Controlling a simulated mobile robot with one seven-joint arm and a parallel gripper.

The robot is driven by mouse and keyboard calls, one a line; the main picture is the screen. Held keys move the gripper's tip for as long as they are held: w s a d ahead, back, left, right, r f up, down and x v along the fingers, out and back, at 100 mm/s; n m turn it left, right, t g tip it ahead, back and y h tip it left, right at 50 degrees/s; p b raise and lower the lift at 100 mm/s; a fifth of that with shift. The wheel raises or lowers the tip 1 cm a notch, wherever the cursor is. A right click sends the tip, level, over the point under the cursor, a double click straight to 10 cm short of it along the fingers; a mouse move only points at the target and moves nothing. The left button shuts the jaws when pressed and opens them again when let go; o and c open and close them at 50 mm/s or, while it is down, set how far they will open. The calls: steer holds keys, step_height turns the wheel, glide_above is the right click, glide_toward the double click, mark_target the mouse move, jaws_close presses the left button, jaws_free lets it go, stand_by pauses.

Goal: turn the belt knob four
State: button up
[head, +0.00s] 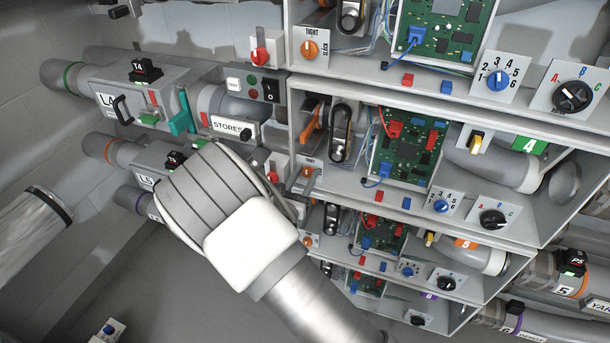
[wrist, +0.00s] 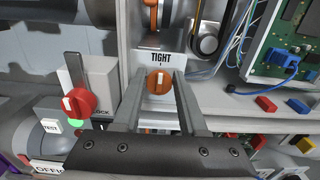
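The belt knob of bay four is a round orange knob with a pale grip bar, under a "TIGHT" label. It shows in the wrist view (wrist: 160,80) and, small, in the head view (head: 307,172). The green "4" plate (head: 530,145) marks its bay. My gripper (wrist: 160,88) is open, with one finger on each side of the knob. I cannot tell whether the fingers touch it. The pale bar stands nearly upright, towards "TIGHT". The lower part of the label is hidden by my gripper. In the head view my wrist covers much of the fingers.
A red knob (wrist: 80,100) sits just left of my left finger, with a green button below it. A black belt loop (head: 341,133) and a green circuit board (head: 405,148) are to the right. Red and blue blocks (wrist: 265,104) stand on the shelf edge.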

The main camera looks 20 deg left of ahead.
jaws_close()
steer(key=shift+m, duration=0.3)
steer(key=m+b, duration=0.3)
steer(key=shift+d+f, duration=0.15)
steer(key=shift+f, duration=0.1)
steer(key=m+b, duration=0.4)
steer(key=shift+d+f, duration=0.15)
steer(key=shift+s+d+f+m+b, duration=0.1)
steer(key=shift+m+b, duration=2.45)
steer(key=shift+b, duration=1.2)
steer(key=shift+d+f+m+b, duration=0.1)
steer(key=shift+m+b, duration=2.45)
steer(key=shift+b, duration=1.2)
